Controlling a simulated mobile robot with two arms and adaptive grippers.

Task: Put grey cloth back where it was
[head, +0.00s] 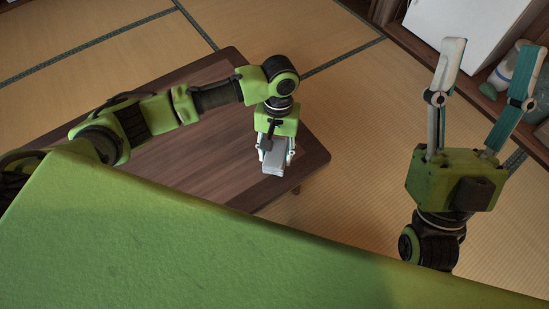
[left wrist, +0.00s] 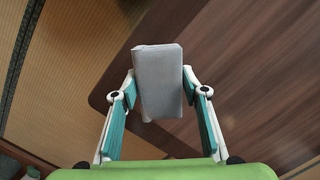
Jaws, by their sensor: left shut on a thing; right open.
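A grey folded cloth (head: 273,161) is held in my left gripper (head: 275,155) over the right end of the dark wooden table. In the left wrist view the cloth (left wrist: 160,82) looks like a light grey block between the two fingers of my left gripper (left wrist: 160,98). I cannot tell whether the cloth touches the tabletop. My right gripper (head: 482,75) is open and empty, pointing up at the right, away from the table.
The low wooden table (head: 200,175) stands on the tatami floor (head: 340,150). A white box or cabinet (head: 462,35) and a shelf with bottles (head: 505,72) are at the upper right. Much of the tabletop in view is bare.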

